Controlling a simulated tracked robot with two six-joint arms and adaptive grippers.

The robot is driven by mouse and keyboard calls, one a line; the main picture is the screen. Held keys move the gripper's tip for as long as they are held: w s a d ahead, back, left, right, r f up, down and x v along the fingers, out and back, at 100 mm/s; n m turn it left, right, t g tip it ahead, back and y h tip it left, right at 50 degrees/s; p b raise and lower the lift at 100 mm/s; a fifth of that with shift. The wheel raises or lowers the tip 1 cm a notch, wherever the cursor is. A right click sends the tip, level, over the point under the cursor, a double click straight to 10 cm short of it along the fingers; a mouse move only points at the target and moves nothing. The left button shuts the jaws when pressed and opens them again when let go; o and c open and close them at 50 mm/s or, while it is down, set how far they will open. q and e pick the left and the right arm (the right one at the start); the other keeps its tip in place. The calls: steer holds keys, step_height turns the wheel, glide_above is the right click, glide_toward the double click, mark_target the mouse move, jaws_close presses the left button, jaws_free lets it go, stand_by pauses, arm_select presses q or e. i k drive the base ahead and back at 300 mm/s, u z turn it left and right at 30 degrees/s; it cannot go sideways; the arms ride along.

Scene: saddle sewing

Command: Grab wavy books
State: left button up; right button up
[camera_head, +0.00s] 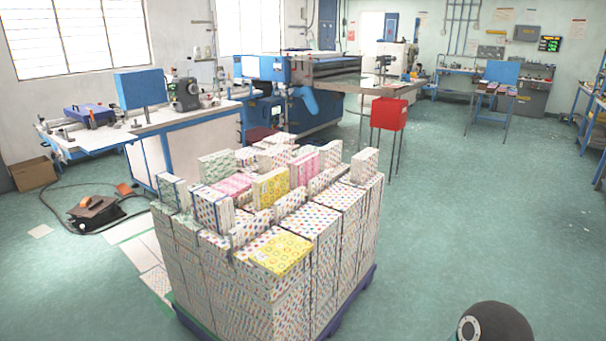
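A big block of stacked books (275,265) with dotted and patterned covers stands on a dark blue pallet (349,306) in the middle. On its top, a grey-green patterned book (217,166) stands at the back left; its pattern may be wavy, but it is too small to be sure. Pink books (304,169) and a yellow book (270,187) stand near the middle of the top. Another yellow book (282,253) lies flat at the front corner. Neither gripper shows; only a dark rounded part, likely of my arm, appears at the bottom right.
A long white workbench (170,125) and a blue machine (300,75) stand behind the stack. A red box (390,113) is at the back right of it. A dark device with a cable (95,210) lies on the floor at left. The green floor at right is clear.

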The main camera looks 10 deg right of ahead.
mark_target(304, 170)
steer(key=u, duration=0.15)
steer(key=i, duration=0.15)
steer(key=z, duration=1.95)
steer(key=i, duration=6.4)
